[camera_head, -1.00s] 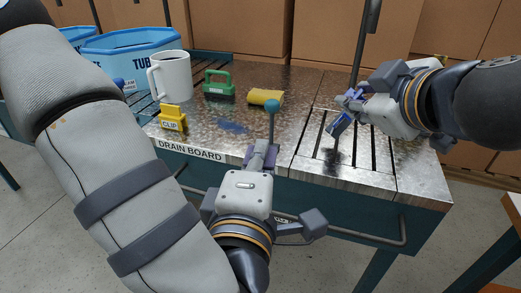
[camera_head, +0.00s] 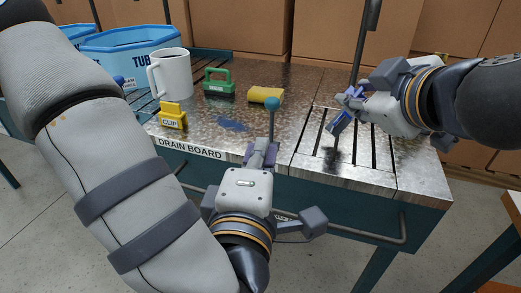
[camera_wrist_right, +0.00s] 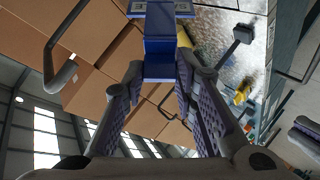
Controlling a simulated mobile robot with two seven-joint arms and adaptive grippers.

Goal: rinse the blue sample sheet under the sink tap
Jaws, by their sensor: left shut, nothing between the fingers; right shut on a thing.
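The blue sample sheet (camera_head: 338,123) is in my right gripper (camera_head: 349,101), tilted above the slatted grate. The right wrist view shows the blue piece (camera_wrist_right: 158,45) with a pale label, between the shut fingers (camera_wrist_right: 157,78). The grey tap pipe (camera_head: 358,60) rises behind the right gripper; its outlet is not clear in the head view. My left gripper (camera_head: 262,155) is shut and empty at the board's front edge, close to the lower part of an upright lever with a blue ball top (camera_head: 271,104). Whether it touches the lever is unclear.
The metal drain board (camera_head: 300,85) holds a yellow clip (camera_head: 173,118), a white mug (camera_head: 171,73), a green-handled block (camera_head: 219,82) and a yellow roll (camera_head: 265,95). A blue tub (camera_head: 130,45) stands at the back left. A front rail (camera_head: 350,234) runs below the edge.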

